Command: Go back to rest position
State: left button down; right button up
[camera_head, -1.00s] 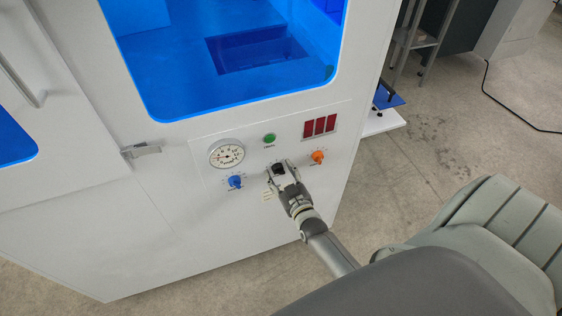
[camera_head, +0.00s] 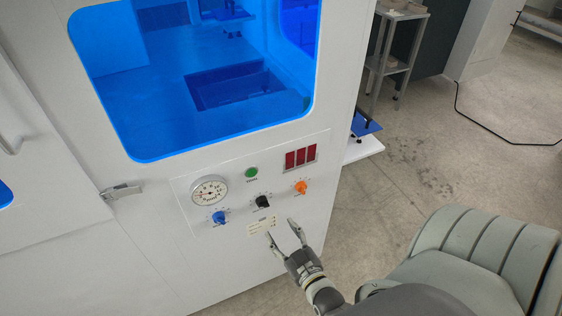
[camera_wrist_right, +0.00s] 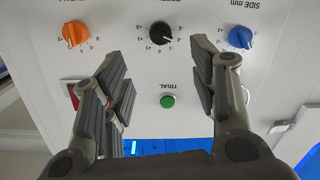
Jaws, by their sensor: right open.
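My right gripper (camera_head: 282,236) is open and empty just in front of the white machine's control panel, below the black knob (camera_head: 263,201). In the right wrist view the two fingers of my right gripper (camera_wrist_right: 160,85) stand wide apart. The black knob (camera_wrist_right: 162,33) shows beyond them, between the fingertips, with nothing held. The blue knob (camera_head: 219,217) is to the left and the orange knob (camera_head: 301,187) to the right of the black one. My left gripper is not in view.
The panel also carries a round dial gauge (camera_head: 209,191), a green button (camera_head: 252,172) and red displays (camera_head: 300,157). A blue-tinted window (camera_head: 160,120) is above. A metal cart (camera_head: 393,50) stands at the back right.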

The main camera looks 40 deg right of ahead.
dwell(0.4)
jog(key=s+a+f+n+g+y, duration=0.1)
jog(key=s+a+f+g+y, duration=0.25)
jog(key=f, duration=0.75)
jog(key=s+a+f+g, duration=0.35)
jog(key=s+f, duration=0.25)
jog(key=f, duration=0.5)
jog(key=s+f+g, duration=0.4)
jog(key=s+f, duration=0.3)
jog(key=s, duration=0.4)
jog(key=s+f+g, duration=0.4)
jog(key=s+f, duration=0.3)
jog(key=s, duration=0.5)
jog(key=shift+d+n, duration=0.25)
jog(key=shift+n, duration=0.15)
jog(key=shift+s, duration=0.1)
